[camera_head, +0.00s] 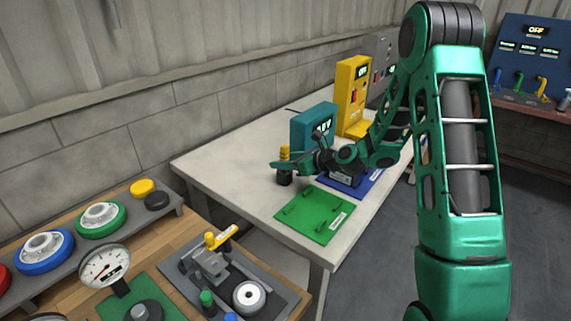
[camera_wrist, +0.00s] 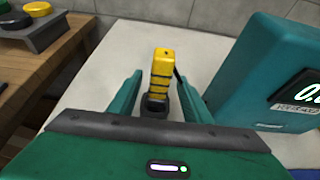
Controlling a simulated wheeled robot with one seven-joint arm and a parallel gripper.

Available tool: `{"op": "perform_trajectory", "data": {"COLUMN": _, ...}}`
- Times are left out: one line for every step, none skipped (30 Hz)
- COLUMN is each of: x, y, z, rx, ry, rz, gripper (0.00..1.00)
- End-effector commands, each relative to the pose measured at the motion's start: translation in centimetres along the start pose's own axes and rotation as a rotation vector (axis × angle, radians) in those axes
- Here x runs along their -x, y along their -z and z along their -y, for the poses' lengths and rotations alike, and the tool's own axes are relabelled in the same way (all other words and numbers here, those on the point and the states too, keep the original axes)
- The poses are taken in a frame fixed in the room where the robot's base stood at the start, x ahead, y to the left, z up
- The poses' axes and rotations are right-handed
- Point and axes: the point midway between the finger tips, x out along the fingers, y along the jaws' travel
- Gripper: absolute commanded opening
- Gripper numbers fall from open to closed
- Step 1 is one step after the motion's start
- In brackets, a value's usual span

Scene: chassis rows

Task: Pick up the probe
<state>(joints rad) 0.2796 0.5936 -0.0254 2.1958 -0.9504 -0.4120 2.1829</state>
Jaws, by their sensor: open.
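The probe (camera_wrist: 160,77) is yellow with dark bands and stands upright in a dark holder (camera_wrist: 154,105) on the white table. In the head view the probe (camera_head: 284,153) shows just beyond my gripper, its holder below it. My gripper (camera_wrist: 160,80) is open, with one teal finger on each side of the probe in the wrist view. Gaps show between the fingers and the probe. In the head view my gripper (camera_head: 283,162) reaches left over the table at the probe. Whether a finger touches the probe cannot be told from there.
A teal meter box (camera_wrist: 250,75) with a lit display stands close to the right of my gripper. A yellow unit (camera_head: 353,95) stands behind it. A green mat (camera_head: 315,213) and a blue mat (camera_head: 352,184) lie on the white table (camera_head: 225,160). A wooden bench (camera_head: 150,245) stands at left.

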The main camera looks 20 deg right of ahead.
Motion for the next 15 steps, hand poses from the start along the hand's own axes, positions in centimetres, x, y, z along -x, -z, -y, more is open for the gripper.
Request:
{"op": "perform_trajectory", "data": {"x": -0.8, "y": 0.1, "z": -0.2, "rx": 0.001, "ry": -0.004, "rz": -0.001, "gripper": 0.45}}
{"op": "perform_trajectory", "data": {"x": -1.2, "y": 0.1, "z": -0.2, "rx": 0.001, "ry": -0.005, "rz": -0.001, "gripper": 0.45}}
{"op": "perform_trajectory", "data": {"x": -1.9, "y": 0.2, "z": -0.3, "rx": 0.001, "ry": -0.005, "rz": -0.001, "gripper": 0.45}}
{"op": "perform_trajectory", "data": {"x": -2.3, "y": 0.2, "z": -0.3, "rx": 0.002, "ry": -0.005, "rz": -0.001, "gripper": 0.45}}
{"op": "perform_trajectory", "data": {"x": -2.7, "y": 0.2, "z": -0.2, "rx": 0.002, "ry": -0.004, "rz": -0.002, "gripper": 0.45}}
{"op": "perform_trajectory", "data": {"x": -3.1, "y": 0.1, "z": -0.2, "rx": 0.002, "ry": -0.003, "rz": -0.001, "gripper": 0.45}}
{"op": "perform_trajectory", "data": {"x": -3.4, "y": 0.1, "z": -0.2, "rx": 0.001, "ry": -0.002, "rz": 0.000, "gripper": 0.45}}
{"op": "perform_trajectory", "data": {"x": -3.6, "y": 0.1, "z": -0.2, "rx": 0.001, "ry": -0.002, "rz": 0.000, "gripper": 0.45}}
{"op": "perform_trajectory", "data": {"x": -3.7, "y": 0.1, "z": -0.2, "rx": 0.001, "ry": -0.002, "rz": 0.000, "gripper": 0.45}}
{"op": "perform_trajectory", "data": {"x": -3.8, "y": 0.1, "z": -0.1, "rx": 0.000, "ry": -0.002, "rz": 0.000, "gripper": 0.45}}
{"op": "perform_trajectory", "data": {"x": -3.8, "y": 0.1, "z": -0.1, "rx": 0.000, "ry": -0.001, "rz": 0.000, "gripper": 0.45}}
{"op": "perform_trajectory", "data": {"x": -3.7, "y": 0.1, "z": -0.1, "rx": 0.000, "ry": -0.001, "rz": 0.000, "gripper": 0.45}}
{"op": "perform_trajectory", "data": {"x": -3.7, "y": 0.1, "z": -0.1, "rx": 0.000, "ry": -0.001, "rz": 0.000, "gripper": 0.45}}
{"op": "perform_trajectory", "data": {"x": -3.7, "y": 0.1, "z": -0.1, "rx": 0.000, "ry": -0.001, "rz": 0.000, "gripper": 0.45}}
{"op": "perform_trajectory", "data": {"x": -3.7, "y": 0.1, "z": -0.1, "rx": 0.000, "ry": -0.001, "rz": 0.000, "gripper": 0.42}}
